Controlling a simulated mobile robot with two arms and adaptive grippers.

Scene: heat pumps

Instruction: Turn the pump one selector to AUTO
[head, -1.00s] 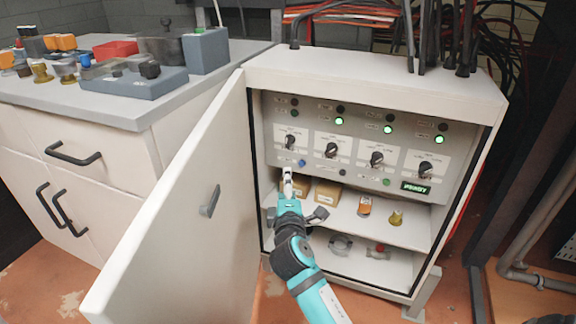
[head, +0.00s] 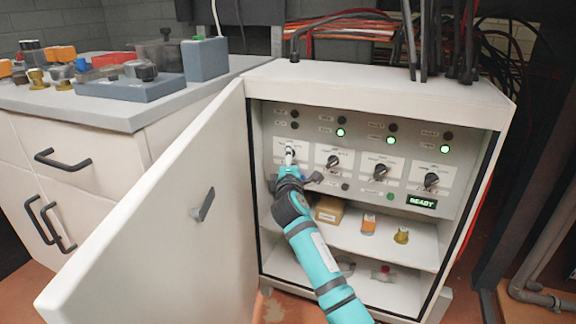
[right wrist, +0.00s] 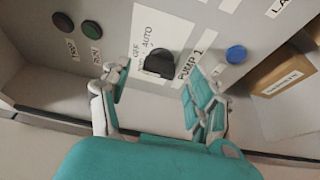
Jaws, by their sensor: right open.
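The pump one selector is a black knob (right wrist: 158,64) on a white plate (right wrist: 150,35) marked OFF, AUTO and PUMP 1 in the right wrist view. Its exact pointing is hard to tell. My right gripper (right wrist: 154,82) is open, with one finger on each side of the knob; I cannot tell whether either finger touches it. In the head view my right gripper (head: 289,155) is at the leftmost selector of the panel and largely hides it. My left gripper is not in view.
Further selectors (head: 333,161) sit to the right, under lit green lamps (head: 340,132). Pump one's lamps (right wrist: 91,30) look dark. A blue button (right wrist: 236,54) is near the knob. The open cabinet door (head: 170,215) stands left of my arm. A shelf (head: 345,235) holds small parts below.

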